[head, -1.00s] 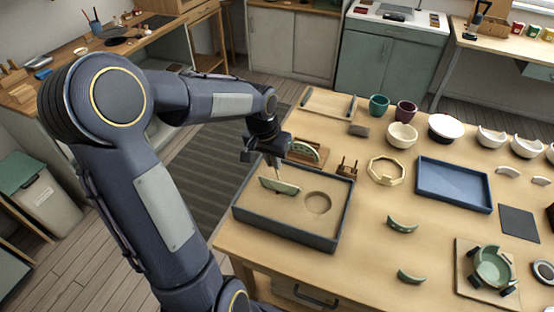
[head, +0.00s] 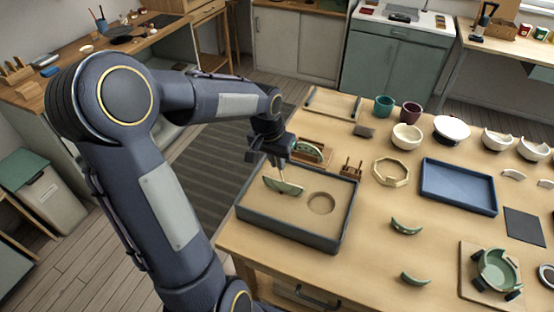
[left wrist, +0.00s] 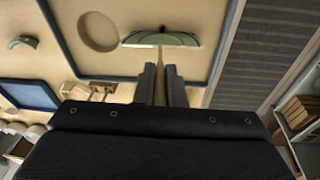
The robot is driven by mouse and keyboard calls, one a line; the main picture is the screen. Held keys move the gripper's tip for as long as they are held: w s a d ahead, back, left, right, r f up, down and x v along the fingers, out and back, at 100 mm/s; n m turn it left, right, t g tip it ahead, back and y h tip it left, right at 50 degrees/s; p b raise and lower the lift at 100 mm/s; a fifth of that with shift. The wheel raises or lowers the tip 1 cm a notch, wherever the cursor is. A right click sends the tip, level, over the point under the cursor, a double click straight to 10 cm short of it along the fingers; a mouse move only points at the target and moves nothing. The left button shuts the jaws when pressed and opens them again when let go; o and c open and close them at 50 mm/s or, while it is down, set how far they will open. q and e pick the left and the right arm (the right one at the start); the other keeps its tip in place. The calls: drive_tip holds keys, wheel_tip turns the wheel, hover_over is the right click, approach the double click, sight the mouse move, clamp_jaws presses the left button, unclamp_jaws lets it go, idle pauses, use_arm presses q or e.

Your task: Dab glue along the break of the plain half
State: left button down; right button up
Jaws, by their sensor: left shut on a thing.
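The plain half (head: 283,187), a pale green half dish, stands in the sand of the dark-rimmed tray (head: 290,237), its straight break upward. It also shows in the left wrist view (left wrist: 185,40). My left gripper (head: 277,160) is above it, shut on a thin wooden applicator stick (left wrist: 159,82). The stick points down, and its tip is at or just above the middle of the break; I cannot tell whether it touches. Another green half (head: 308,151) stands in a wooden rack behind the tray. My right gripper is not in view.
A round hollow (head: 321,203) is in the sand right of the half. On the table are a small wooden stand (head: 352,167), an octagonal ring (head: 390,171), a blue tray (head: 458,187) and green shards (head: 406,227).

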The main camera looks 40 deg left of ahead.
use_arm(q)
drive_tip(key=shift+f, duration=0.15)
drive_tip(key=shift+r, duration=0.25)
idle(0.4)
drive_tip(key=shift+a, duration=0.1)
drive_tip(key=shift+s+a+r+p, duration=0.1)
drive_tip(key=shift+s+a+p, duration=0.1)
drive_tip(key=shift+a, duration=0.35)
drive_tip(key=shift+s+a+p, duration=0.1)
drive_tip(key=shift+a+p, duration=0.05)
drive_tip(key=shift+a, duration=0.4)
drive_tip(key=shift+f+b, duration=0.3)
drive_tip(key=shift+f, duration=0.05)
idle(0.5)
drive_tip(key=shift+r, duration=0.2)
drive_tip(key=shift+a, duration=0.1)
